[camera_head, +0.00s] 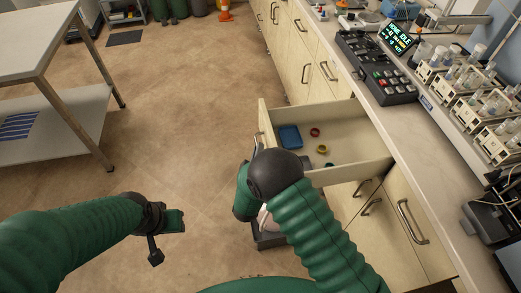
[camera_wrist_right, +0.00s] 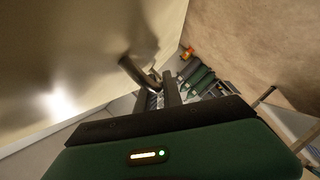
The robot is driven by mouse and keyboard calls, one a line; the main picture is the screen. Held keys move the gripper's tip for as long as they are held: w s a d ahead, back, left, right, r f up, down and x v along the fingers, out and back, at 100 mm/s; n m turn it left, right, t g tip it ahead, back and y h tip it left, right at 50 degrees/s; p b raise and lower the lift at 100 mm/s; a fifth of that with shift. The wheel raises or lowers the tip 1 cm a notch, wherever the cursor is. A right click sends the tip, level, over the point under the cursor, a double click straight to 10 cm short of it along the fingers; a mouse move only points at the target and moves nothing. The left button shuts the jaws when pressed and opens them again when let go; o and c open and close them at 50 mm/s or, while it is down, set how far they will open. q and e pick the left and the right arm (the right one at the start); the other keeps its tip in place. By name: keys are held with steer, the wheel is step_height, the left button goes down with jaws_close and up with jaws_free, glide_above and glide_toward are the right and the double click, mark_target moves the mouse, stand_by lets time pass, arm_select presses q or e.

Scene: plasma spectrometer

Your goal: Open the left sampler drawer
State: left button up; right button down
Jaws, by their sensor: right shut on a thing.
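The drawer (camera_head: 345,125) stands pulled out from the cabinet row under the counter. Inside it lie a blue tray and several small coloured rings. My right arm bends in front of the drawer, and my right gripper (camera_head: 258,143) is at its front panel, partly hidden by the arm. In the right wrist view, the gripper's fingers (camera_wrist_right: 158,98) are shut on the metal drawer handle (camera_wrist_right: 138,73), beside the pale drawer front (camera_wrist_right: 70,60). My left gripper (camera_head: 174,221) hangs over the floor at the left, apart from everything; its jaw opening is unclear.
More closed drawers and doors with handles (camera_head: 411,222) line the cabinet. The counter (camera_head: 415,130) carries a black control panel (camera_head: 378,70) and several sample racks (camera_head: 470,85). A white table (camera_head: 40,40) stands at the left. The floor between is clear.

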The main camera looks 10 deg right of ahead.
steer(key=shift+s+d+f, duration=0.2)
steer(key=shift+f, duration=0.2)
steer(key=c, duration=1.8)
jaws_free()
steer(key=shift+c, duration=0.2)
steer(key=shift+o, duration=0.3)
steer(key=shift+w+a, duration=0.1)
steer(key=shift+w, duration=0.05)
steer(key=shift+w+r, duration=0.1)
steer(key=shift+r, duration=0.1)
